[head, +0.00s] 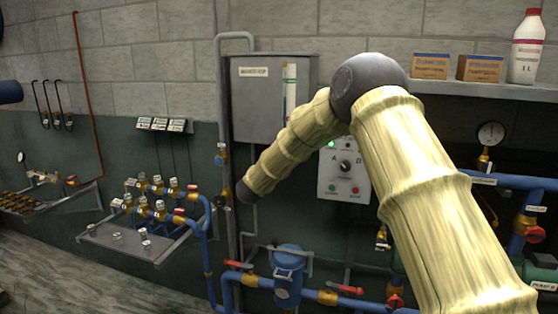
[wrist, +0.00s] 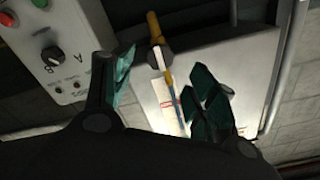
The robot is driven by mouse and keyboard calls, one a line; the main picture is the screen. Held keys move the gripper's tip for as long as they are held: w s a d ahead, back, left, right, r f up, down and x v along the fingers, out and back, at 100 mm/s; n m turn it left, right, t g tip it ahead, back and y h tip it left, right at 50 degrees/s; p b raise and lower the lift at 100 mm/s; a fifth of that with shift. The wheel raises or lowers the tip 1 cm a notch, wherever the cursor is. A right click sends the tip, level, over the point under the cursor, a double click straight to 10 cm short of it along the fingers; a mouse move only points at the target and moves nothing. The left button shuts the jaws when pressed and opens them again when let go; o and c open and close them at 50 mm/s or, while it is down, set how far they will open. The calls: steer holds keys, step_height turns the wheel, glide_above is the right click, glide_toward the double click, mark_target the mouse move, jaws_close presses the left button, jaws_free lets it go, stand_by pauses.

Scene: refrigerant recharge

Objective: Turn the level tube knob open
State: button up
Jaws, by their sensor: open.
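The grey tank box (head: 262,105) hangs on the wall in the head view, with the upright level tube (head: 291,92) on its right side. The tube's lower end is hidden behind my arm there. In the wrist view, the box (wrist: 225,60) appears turned over, and the tube (wrist: 170,82) runs between my fingers. A brass-coloured fitting with a dark rounded part, seemingly the tube knob (wrist: 155,28), sits at the tube's end, above my fingertips in the picture. My gripper (wrist: 165,82) is open, with its teal-tipped fingers apart and nothing held. My gripper is hidden in the head view.
A control panel (head: 344,170) with a dial and lights is right of the box; it also shows in the wrist view (wrist: 48,50). Blue pipes with a blue filter housing (head: 288,262) are below. A shelf (head: 480,90) with boxes and a bottle is upper right.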

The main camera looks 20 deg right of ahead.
steer(key=shift+v, duration=2.1)
steer(key=shift+f, duration=0.15)
steer(key=s+a+f+n+g+y, duration=0.1)
steer(key=s+f+n+y, duration=0.3)
steer(key=f, duration=0.8)
steer(key=s+a+f+n+g+y, duration=0.15)
steer(key=s+f, duration=0.45)
steer(key=f, duration=0.7)
steer(key=s+f+n+g+y+b, duration=0.1)
steer(key=s+f+n+g+y, duration=0.2)
steer(key=s+f, duration=1.4)
steer(key=s+f+n+g, duration=0.2)
steer(key=s+f+g, duration=0.2)
steer(key=s, duration=1.7)
steer(key=s+f+n+g+y+b, duration=0.1)
steer(key=s+f+g, duration=0.4)
steer(key=s, duration=1.5)
step_height(320, 180, down, 5)
steer(key=shift+s+f+n+b, duration=0.1)
steer(key=shift+s+n+b, duration=0.25)
steer(key=shift+n, duration=0.4)
steer(key=shift+d+g+y, duration=0.1)
steer(key=shift+g+y, duration=0.15)
